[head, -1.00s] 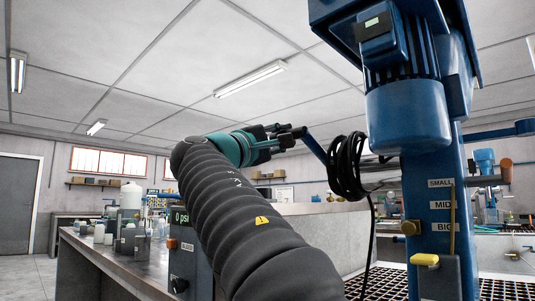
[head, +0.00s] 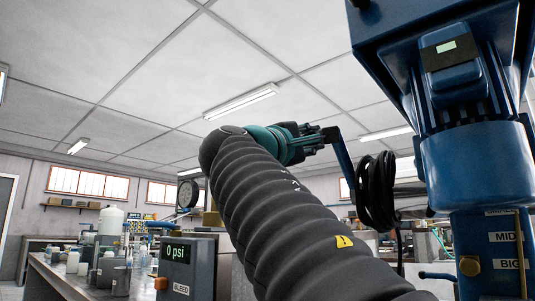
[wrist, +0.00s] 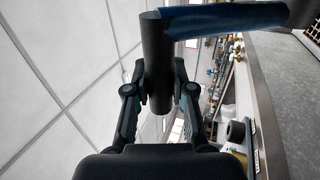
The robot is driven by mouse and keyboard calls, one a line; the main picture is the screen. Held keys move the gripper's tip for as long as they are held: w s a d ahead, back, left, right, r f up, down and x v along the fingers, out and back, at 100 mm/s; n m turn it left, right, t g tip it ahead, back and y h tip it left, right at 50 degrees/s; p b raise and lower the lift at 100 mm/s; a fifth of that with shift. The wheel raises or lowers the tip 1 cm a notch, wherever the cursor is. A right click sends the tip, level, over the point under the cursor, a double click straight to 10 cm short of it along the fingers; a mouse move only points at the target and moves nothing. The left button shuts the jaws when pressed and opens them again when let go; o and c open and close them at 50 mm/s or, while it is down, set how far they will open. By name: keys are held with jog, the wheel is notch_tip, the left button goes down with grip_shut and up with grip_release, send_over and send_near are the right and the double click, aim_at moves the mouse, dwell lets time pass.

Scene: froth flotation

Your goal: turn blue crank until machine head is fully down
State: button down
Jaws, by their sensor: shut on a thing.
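In the wrist view my gripper (wrist: 158,95) is shut around the black crank handle (wrist: 156,55), which stands between the fingers. The blue crank arm also shows there (wrist: 225,17), running right from the handle's end. The blue machine head (head: 478,165) hangs at the right; its lower edge is close to the labels on the blue column (head: 490,278). The crank's hub is hidden.
A black cable coil (head: 376,192) hangs between the crank and the machine head. A grey 0 psi box (head: 187,263) and a bench with bottles (head: 110,222) are at lower left. The space above my arm is open up to the ceiling.

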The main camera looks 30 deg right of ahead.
jog(key=shift+s+r, duration=0.15)
jog(key=shift+s, duration=0.05)
jog(key=c, duration=1)
grip_release()
jog(key=shift+a, duration=0.1)
jog(key=shift+w, duration=0.15)
jog(key=shift+a, duration=0.1)
jog(key=shift+v, duration=6)
